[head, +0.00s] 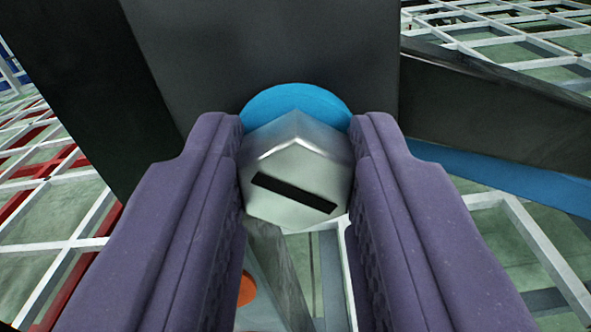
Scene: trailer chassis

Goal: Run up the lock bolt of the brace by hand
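The lock bolt (297,166) shows in the middle of the head view as a silver hex head with a black bar marked across its face. A blue round collar or washer (290,95) sits behind it, against a dark plate (270,45) that appears to belong to the brace. My gripper (297,185) has its two purple padded fingers on either side of the hex head. Both fingertips look to be touching its left and right sides. The bolt's shank is hidden behind the head.
A dark beam (500,105) with a blue strip (510,175) runs off to the right. A grey bar (277,270) and an orange round part (246,290) show below between the fingers. White and red grid lines (45,245) cover the green floor.

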